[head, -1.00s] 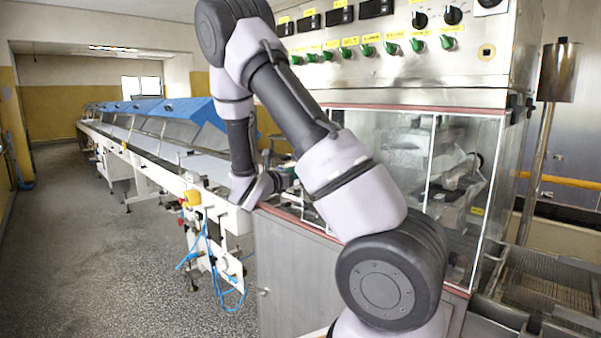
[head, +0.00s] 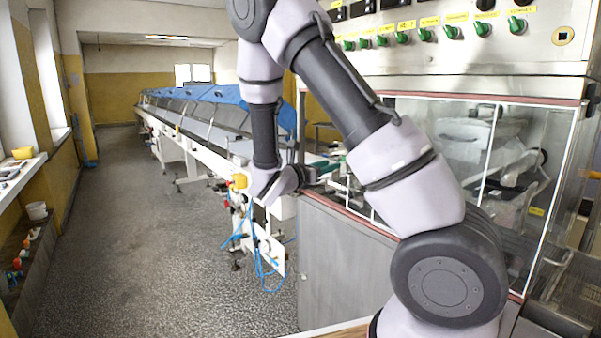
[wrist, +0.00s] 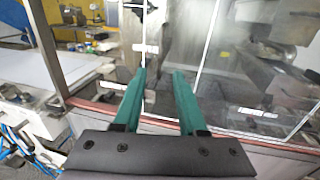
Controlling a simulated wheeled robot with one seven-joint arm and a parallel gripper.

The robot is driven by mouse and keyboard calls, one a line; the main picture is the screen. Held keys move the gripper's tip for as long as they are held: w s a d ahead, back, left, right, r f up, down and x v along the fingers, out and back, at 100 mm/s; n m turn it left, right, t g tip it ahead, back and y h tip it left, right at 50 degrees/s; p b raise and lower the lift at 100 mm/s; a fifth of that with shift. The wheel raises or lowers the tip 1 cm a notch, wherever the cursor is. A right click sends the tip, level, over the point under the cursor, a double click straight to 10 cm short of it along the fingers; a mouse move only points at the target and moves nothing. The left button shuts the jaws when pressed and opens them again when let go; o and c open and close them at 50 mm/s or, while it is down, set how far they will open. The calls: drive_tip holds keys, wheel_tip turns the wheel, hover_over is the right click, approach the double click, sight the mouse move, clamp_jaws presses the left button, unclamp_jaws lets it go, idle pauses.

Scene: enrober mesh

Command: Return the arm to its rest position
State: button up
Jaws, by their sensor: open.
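My gripper (wrist: 158,88) shows in the wrist view with two green fingers apart and nothing between them. It points at the glass front (wrist: 215,60) of the enrober machine. In the head view my arm reaches up and bends back down, and my gripper (head: 328,166) is partly seen at the machine's near left corner. My wrist hides part of it there. I cannot tell the exact gap between the fingers and the glass.
The machine's cabinet (head: 340,265) stands close under my arm. A long conveyor (head: 190,125) with blue covers (head: 220,95) runs away at the left. Blue hoses (head: 262,255) hang at its near end. The speckled floor (head: 150,230) is clear. A window sill (head: 20,170) is at far left.

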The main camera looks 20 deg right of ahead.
drive_tip(key=s+d+r+m+g+y, duration=0.25)
drive_tip(key=s+m+g+y, duration=0.2)
drive_tip(key=s+m, duration=0.35)
drive_tip(key=s+d+r+m+g+y, duration=0.1)
drive_tip(key=s+d+m+g+y, duration=0.3)
drive_tip(key=s+m, duration=0.45)
drive_tip(key=s+a+r+m+t+y, duration=0.6)
drive_tip(key=s+a+r+m+y, duration=0.2)
drive_tip(key=a+r+m, duration=0.4)
drive_tip(key=shift+s+a+y, duration=0.2)
drive_tip(key=shift+a+y, duration=0.05)
drive_tip(key=shift+y, duration=0.2)
drive_tip(key=shift+t, duration=0.25)
